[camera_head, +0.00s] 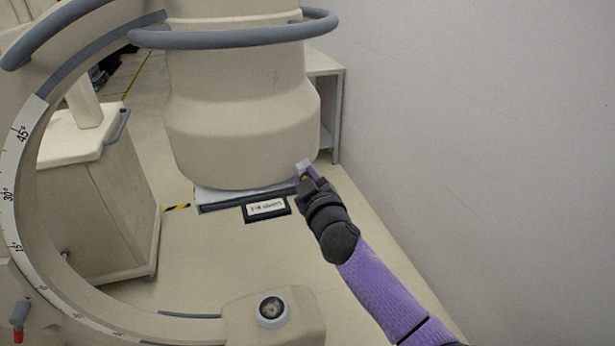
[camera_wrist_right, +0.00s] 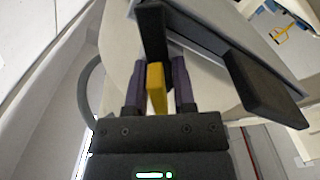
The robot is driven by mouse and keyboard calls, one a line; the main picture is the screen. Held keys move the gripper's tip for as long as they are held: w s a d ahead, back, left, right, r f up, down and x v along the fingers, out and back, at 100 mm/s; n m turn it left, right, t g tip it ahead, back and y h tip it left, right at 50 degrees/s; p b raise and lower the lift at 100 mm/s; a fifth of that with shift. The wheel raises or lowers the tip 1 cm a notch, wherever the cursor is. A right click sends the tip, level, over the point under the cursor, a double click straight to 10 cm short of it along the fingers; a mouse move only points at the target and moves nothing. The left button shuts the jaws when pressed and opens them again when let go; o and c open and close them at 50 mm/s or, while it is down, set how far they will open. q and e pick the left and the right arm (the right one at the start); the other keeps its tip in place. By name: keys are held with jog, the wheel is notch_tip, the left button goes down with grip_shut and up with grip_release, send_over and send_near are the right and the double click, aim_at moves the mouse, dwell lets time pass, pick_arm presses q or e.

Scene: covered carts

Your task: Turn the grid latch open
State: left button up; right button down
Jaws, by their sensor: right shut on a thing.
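The cream cylindrical housing (camera_head: 240,130) of the C-arm hangs in the upper middle of the head view, with a flat grid plate (camera_head: 225,199) at its underside. My right gripper (camera_head: 306,176) is at the housing's lower right edge. In the right wrist view, its two purple fingers (camera_wrist_right: 157,85) are shut on a yellow tab, which I take to be the grid latch (camera_wrist_right: 156,90). Only a small orange-yellow bit of it shows in the head view, and the fingers hide much of it. My left gripper is not in view.
A dark labelled block (camera_head: 266,209) juts out below the housing. A grey rail (camera_head: 230,38) rings the housing above. The curved C-arm (camera_head: 22,150) and a cart (camera_head: 95,190) stand left. A plain wall (camera_head: 480,150) is on the right. Some floor is clear below the housing.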

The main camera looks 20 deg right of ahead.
jog(key=n, duration=0.4)
jog(key=shift+a+n, duration=0.1)
jog(key=shift+n, duration=0.2)
jog(key=n+p, duration=0.1)
jog(key=n, duration=0.2)
jog(key=shift+f, duration=0.1)
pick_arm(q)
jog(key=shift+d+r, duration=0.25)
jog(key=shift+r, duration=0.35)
pick_arm(e)
jog(key=shift+f+n, duration=0.1)
jog(key=shift+n, duration=1.6)
jog(key=c, duration=0.7)
grip_release()
jog(key=shift+f, duration=0.1)
